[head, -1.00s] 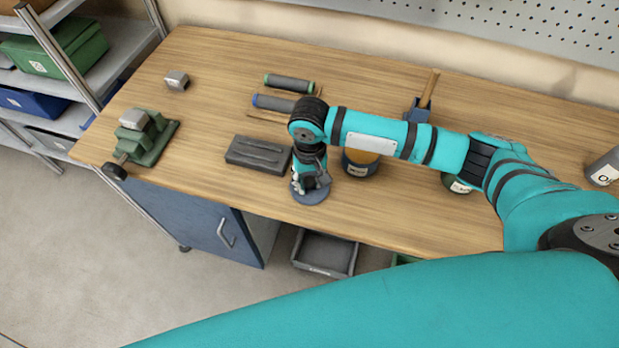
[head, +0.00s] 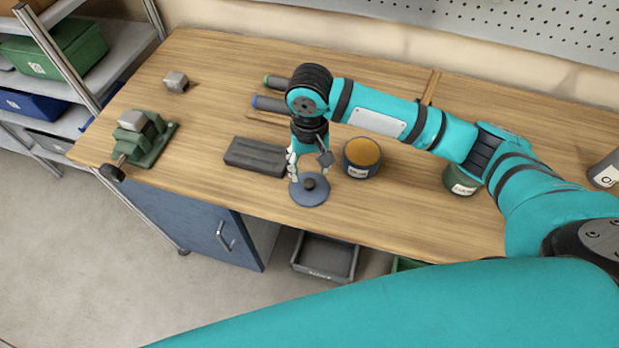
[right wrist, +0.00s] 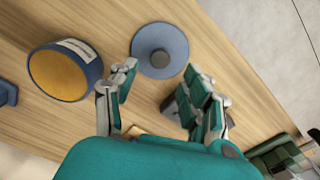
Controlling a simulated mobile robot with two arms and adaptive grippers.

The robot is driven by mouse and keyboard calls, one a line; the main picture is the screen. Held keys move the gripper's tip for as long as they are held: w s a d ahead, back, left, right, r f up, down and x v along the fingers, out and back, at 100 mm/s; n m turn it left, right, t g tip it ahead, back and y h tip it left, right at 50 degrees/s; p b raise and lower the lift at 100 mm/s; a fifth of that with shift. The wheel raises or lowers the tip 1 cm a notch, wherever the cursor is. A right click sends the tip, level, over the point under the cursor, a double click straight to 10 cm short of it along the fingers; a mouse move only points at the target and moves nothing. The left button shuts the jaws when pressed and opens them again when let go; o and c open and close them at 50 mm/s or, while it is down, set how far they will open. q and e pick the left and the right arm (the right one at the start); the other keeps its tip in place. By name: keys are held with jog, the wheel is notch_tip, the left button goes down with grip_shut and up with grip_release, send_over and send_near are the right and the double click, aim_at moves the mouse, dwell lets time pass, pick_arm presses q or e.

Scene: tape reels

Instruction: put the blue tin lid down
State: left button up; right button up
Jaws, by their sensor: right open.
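The blue tin lid (head: 314,199), a flat disc with a dark knob, lies on the wooden bench (head: 415,218) close to its front edge. My right gripper (head: 308,172) is open just above and behind the lid, with its fingers apart and nothing between them. In the right wrist view the lid (right wrist: 160,34) lies beyond the open fingertips (right wrist: 164,82), clear of them, and its knob is free. The blue tin (head: 361,160), showing an orange top, stands right of the lid; it also shows in the wrist view (right wrist: 66,73). My left gripper is out of view.
A dark grey block (head: 257,156) lies left of the lid. A green tin (head: 461,180) stands farther right. A green vise (head: 150,145) is at the left end. Two rolls lie behind my arm. Bare bench lies between the vise and the grey block.

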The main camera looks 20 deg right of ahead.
aim_at(309, 183)
notch_tip(309, 183, up, 5)
jog(key=shift+r, duration=0.1)
dwell(0.7)
